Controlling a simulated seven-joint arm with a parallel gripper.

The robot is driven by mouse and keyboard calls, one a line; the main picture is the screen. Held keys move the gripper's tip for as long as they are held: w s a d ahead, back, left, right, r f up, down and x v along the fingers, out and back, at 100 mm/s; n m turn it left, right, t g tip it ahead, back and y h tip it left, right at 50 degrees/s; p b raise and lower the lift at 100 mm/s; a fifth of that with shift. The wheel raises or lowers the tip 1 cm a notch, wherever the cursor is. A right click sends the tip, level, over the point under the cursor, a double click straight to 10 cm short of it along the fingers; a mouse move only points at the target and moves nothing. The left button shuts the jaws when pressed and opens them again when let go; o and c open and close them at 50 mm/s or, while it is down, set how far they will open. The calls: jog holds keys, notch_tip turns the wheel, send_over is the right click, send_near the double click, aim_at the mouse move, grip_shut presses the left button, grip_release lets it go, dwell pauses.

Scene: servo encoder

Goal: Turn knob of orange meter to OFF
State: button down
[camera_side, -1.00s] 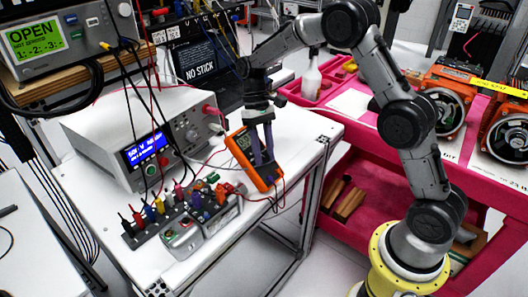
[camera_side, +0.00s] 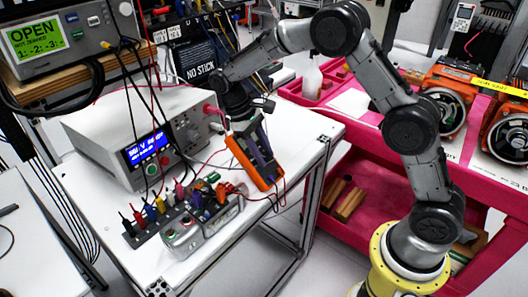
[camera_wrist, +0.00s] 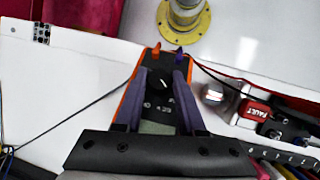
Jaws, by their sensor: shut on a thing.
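The orange meter (camera_side: 239,155) lies on the white bench in the side view, with the gripper's fingers over its face. In the wrist view the meter (camera_wrist: 126,103) shows an orange edge, a dark face and a grey display partly covered by my gripper. Its black knob (camera_wrist: 159,79) has a light pointer mark and sits between the two purple fingers. My gripper (camera_wrist: 162,74) is shut on the knob, with a finger on each side. The dial markings are too small to read.
A red and a black lead run from the meter's end. A grey bench supply (camera_side: 150,130) stands left, with a row of coloured terminals (camera_side: 175,205) in front. A grey box (camera_side: 182,238) is near the bench edge. A pink cart (camera_side: 360,170) stands right.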

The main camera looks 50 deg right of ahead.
jog(key=shift+a+n+t+h, duration=0.2)
jog(key=shift+n+t+h, duration=0.1)
jog(key=shift+n+h, duration=0.8)
jog(key=shift+h, duration=0.3)
jog(key=c, duration=0.5)
grip_release()
jog(key=v, duration=1.3)
jog(key=shift+a+r, duration=0.15)
jog(key=shift+r, duration=0.2)
